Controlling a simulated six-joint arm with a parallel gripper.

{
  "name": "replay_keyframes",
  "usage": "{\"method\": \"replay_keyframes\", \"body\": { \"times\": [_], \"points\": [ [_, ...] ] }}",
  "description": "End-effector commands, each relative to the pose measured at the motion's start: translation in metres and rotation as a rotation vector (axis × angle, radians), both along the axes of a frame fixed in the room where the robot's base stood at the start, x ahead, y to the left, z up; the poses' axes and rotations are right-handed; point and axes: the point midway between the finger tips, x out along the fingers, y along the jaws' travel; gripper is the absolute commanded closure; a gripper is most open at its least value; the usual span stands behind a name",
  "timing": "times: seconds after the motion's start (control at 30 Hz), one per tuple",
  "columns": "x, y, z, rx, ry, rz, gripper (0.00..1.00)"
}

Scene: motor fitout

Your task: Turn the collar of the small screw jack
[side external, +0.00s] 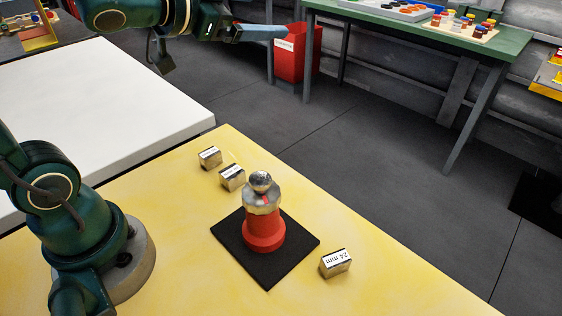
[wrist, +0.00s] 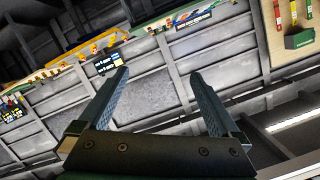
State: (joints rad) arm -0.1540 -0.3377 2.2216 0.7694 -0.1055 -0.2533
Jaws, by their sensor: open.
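The small screw jack (side external: 264,222) stands upright on a black mat (side external: 238,248) on the yellow table. Its body is red and flared at the base. The metal collar (side external: 262,199) sits above the body, with a red mark on its side and a rounded metal top above it. My gripper (side external: 285,33) is high at the top of the side view, well away from the jack and pointing right. In the wrist view my gripper (wrist: 160,85) has its two fingers wide apart with nothing between them. The jack does not show in the wrist view.
A white table (side external: 90,100) adjoins at left. A red bin (side external: 290,58) and a green bench (side external: 400,20) stand beyond.

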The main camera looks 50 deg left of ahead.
Motion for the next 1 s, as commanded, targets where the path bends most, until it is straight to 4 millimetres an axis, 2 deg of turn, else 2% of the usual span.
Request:
{"method": "replay_keyframes", "body": {
  "times": [0.03,0.1,0.3,0.6,0.83,1.0],
  "points": [
    [-0.010,-0.004,0.004,-0.027,-0.004,0.015,0.01],
    [-0.029,-0.004,-0.003,-0.092,0.043,0.074,0.01],
    [-0.084,-0.009,-0.050,-0.259,0.284,0.199,0.01],
    [-0.146,-0.033,-0.102,-0.397,0.599,0.238,0.01],
    [-0.185,-0.049,-0.127,-0.437,0.826,0.238,0.01],
    [-0.186,-0.054,-0.136,-0.499,0.943,0.285,0.01]
  ]
}}
